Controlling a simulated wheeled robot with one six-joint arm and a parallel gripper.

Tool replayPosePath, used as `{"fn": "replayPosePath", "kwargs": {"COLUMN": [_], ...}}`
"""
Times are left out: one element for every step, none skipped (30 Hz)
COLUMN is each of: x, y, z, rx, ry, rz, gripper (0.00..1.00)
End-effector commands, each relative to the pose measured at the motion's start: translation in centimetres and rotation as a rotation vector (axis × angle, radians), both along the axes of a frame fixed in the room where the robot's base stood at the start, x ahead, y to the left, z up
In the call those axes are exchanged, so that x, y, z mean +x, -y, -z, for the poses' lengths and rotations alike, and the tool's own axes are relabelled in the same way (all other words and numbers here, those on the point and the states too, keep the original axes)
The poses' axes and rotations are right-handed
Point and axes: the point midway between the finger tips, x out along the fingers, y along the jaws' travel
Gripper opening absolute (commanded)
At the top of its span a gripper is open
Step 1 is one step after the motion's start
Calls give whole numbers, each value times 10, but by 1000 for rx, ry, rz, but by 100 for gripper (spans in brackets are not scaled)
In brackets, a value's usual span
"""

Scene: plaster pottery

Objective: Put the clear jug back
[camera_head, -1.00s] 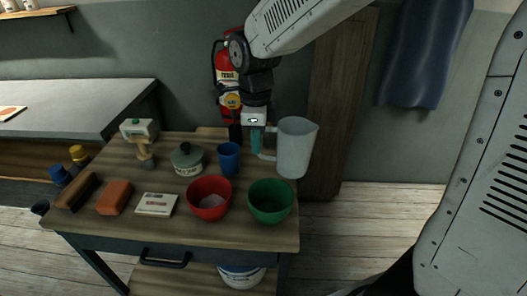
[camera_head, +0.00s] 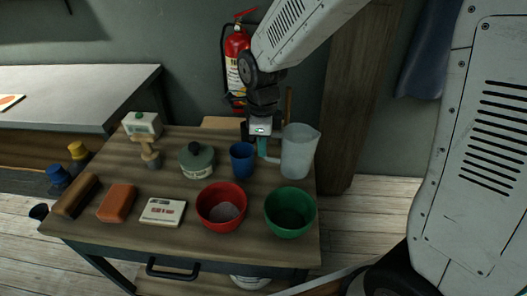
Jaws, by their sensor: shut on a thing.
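The clear jug (camera_head: 299,152) is a translucent, upright measuring jug at the back right of the wooden table. Its handle is on its left side. My gripper (camera_head: 262,147) points down and is shut on the jug's handle. The jug's base appears at or very near the table top behind the green bowl; I cannot tell whether it touches. A blue cup (camera_head: 242,160) stands just left of my gripper.
A green bowl (camera_head: 290,212) and a red bowl (camera_head: 221,206) with pale content stand in front. A lidded pot (camera_head: 197,160), an orange block (camera_head: 117,202) and a white box (camera_head: 162,212) are left. A fire extinguisher (camera_head: 237,65) hangs behind.

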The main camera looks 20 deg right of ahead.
Motion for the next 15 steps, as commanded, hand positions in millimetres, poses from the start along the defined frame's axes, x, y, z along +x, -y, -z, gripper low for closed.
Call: {"fn": "replayPosePath", "kwargs": {"x": [-1, -1, -1, 0, 0, 0, 0, 0, 0, 0, 0, 0, 0, 0, 0], "y": [0, 1, 1, 1, 1, 1, 1, 1, 1, 1, 1, 1, 1, 1, 1], "z": [8, 13, 19, 22, 24, 26, 26, 26, 26, 26, 26, 26, 26, 26, 28], "rx": [-1, -2, -1, -1, -1, -1, -1, 0, 0, 0, 0, 0, 0, 0, -1], "ry": [-4, -4, -5, -4, -3, -1, -1, 0, 0, 0, 0, 0, 0, 0, -1], "rz": [0, 1, 2, 2, 2, 2, 2, 2, 2, 2, 2, 2, 2, 2, 2], "gripper": [0, 0, 0, 0, 0, 0, 0, 0, 0, 0, 0, 0, 0, 0, 0]}}
